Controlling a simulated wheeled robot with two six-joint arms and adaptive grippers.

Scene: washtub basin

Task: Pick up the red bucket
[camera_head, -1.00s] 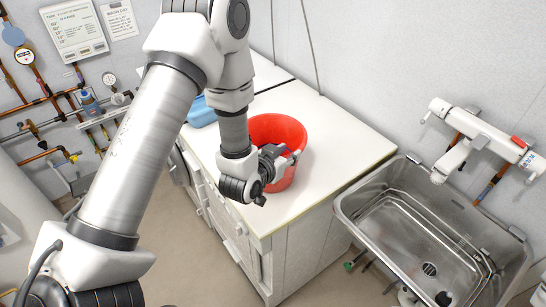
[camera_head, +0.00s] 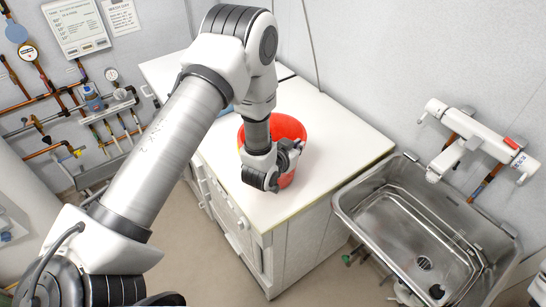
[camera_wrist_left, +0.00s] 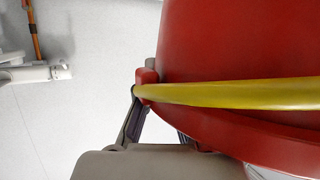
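The red bucket (camera_head: 287,125) stands on the white counter top near its front edge. My left gripper (camera_head: 289,156) is right at the bucket's near side and covers part of its front wall. In the left wrist view the bucket's red wall (camera_wrist_left: 240,40) fills the right side, with a yellow band, likely its handle (camera_wrist_left: 230,94), across it. One dark finger (camera_wrist_left: 134,122) shows at the bucket's left edge. The other finger is hidden, so I cannot tell whether the gripper is closed on the bucket. My right gripper is not in view.
The white counter (camera_head: 335,150) has free room right of the bucket. A blue object (camera_head: 228,110) is partly hidden behind my arm. A metal sink basin (camera_head: 400,225) stands to the right, below a white wall tap (camera_head: 478,135). Pipes run along the left wall.

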